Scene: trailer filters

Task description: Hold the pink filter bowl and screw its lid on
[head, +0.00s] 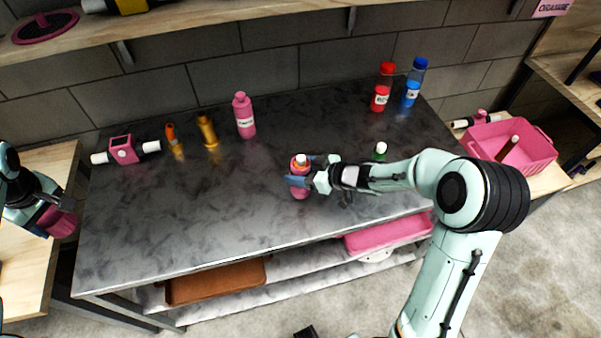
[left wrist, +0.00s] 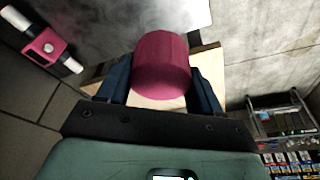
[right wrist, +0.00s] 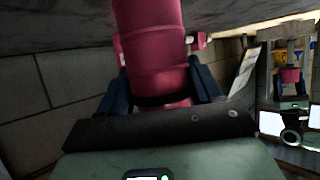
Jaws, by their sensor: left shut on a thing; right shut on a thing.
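My left gripper (head: 62,208) is at the far left, left of the table. It is shut on a plain pink cylinder (left wrist: 163,68), which looks like the filter bowl; it also shows in the head view (head: 62,224). My right gripper (head: 302,180) is over the middle of the table, shut on a pink bottle (head: 301,164) with a white and orange top; its pink body fills the right wrist view (right wrist: 153,50). A pink housing with white pipe stubs (head: 123,150) lies on the table's left. Which part is the lid I cannot tell.
The dark table (head: 200,220) carries another pink bottle (head: 244,116), two orange items (head: 207,130), a red bottle (head: 383,88), a blue bottle (head: 414,84) and a small green-topped bottle (head: 380,150). A pink crate (head: 535,155) stands right. A wooden shelf (head: 230,22) overhangs the back.

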